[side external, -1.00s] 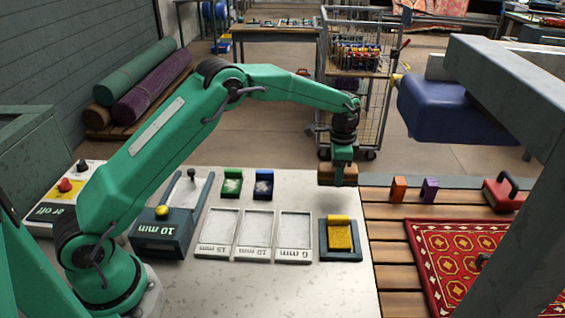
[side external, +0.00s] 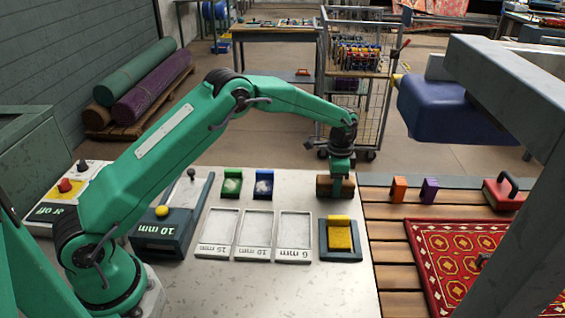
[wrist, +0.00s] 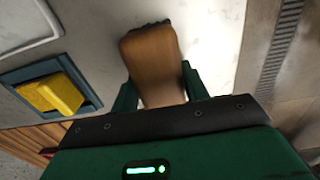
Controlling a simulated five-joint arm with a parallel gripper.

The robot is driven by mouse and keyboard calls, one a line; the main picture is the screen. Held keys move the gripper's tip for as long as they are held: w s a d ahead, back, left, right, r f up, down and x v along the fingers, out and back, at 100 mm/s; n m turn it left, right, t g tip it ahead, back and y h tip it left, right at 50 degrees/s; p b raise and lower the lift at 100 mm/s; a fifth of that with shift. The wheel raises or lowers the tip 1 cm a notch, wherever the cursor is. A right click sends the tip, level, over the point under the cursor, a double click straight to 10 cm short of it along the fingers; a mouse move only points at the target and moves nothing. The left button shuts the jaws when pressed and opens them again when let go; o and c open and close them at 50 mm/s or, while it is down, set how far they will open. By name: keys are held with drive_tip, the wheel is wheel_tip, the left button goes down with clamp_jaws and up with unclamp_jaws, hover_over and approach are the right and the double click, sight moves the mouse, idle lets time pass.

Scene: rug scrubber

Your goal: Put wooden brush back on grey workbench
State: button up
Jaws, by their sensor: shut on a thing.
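The wooden brush (side external: 325,187) is a brown block at the far right part of the pale grey workbench (side external: 298,188), close to the slatted wooden deck. My gripper (side external: 341,180) points down and is shut on the brush. In the wrist view the brush (wrist: 152,50) sticks out between the green fingers of my gripper (wrist: 160,88), over the pale bench top (wrist: 100,35). The brush is at or very near the bench surface; I cannot tell whether it touches. Its underside is hidden.
A yellow block in a dark tray (side external: 341,255) stands nearer the camera. Labelled frames (side external: 256,237), a green block (side external: 232,184) and a blue block (side external: 264,184) lie to the left. Orange (side external: 398,189) and purple (side external: 430,190) blocks and a red rug (side external: 460,260) are on the right.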

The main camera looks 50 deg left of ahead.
drive_tip(key=shift+f, duration=0.1)
drive_tip(key=o, duration=1)
drive_tip(key=shift+c, duration=0.2)
wheel_tip(320, 180, up, 12)
drive_tip(key=shift+r, duration=0.2)
idle(0.4)
